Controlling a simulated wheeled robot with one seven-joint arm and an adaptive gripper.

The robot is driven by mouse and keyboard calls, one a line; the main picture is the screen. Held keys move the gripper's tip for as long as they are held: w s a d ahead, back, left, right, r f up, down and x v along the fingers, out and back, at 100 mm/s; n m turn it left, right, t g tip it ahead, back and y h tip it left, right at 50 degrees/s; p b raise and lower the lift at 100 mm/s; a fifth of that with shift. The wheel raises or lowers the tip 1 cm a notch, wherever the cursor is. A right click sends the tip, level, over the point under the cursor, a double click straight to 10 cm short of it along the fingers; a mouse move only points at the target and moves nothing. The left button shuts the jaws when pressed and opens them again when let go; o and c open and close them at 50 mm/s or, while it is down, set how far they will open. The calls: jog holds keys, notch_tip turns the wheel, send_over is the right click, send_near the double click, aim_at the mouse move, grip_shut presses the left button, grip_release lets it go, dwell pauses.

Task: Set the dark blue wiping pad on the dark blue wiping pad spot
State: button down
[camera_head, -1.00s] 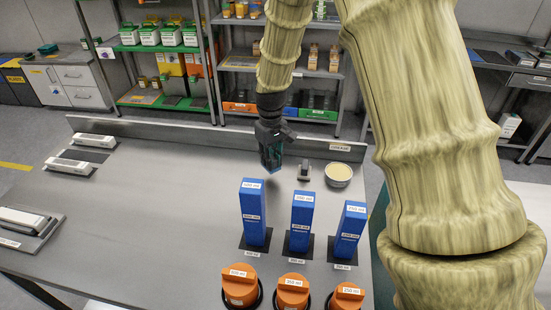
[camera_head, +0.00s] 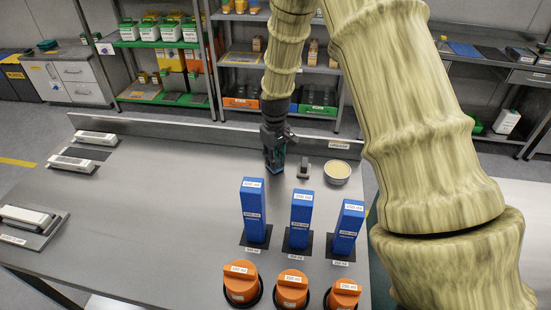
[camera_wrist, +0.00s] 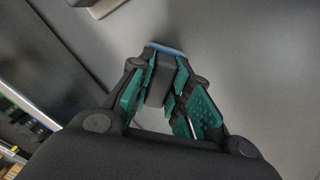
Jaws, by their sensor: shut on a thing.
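My gripper (camera_head: 274,164) is over the back of the grey table, pointing down. In the wrist view its green-padded fingers (camera_wrist: 163,68) are shut on a dark grey block with a blue edge (camera_wrist: 166,48), which looks like the dark blue wiping pad's handle and pad. In the head view the fingers mostly hide the held thing, and I cannot tell whether it touches the table. I cannot make out the dark blue wiping pad spot for certain.
A small grey block (camera_head: 304,170) and a cream-filled bowl (camera_head: 338,172) stand right of my gripper. Blue boxes (camera_head: 254,212) and orange-topped containers (camera_head: 241,283) are in front. White-topped blocks (camera_head: 72,163) lie far left. The table's left middle (camera_head: 150,220) is clear.

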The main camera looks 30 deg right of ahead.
jog(key=shift+f, duration=0.1)
jog(key=c, duration=1.3)
grip_release()
notch_tip(320, 180, up, 12)
jog(key=b, duration=0.2)
jog(key=shift+b, duration=0.35)
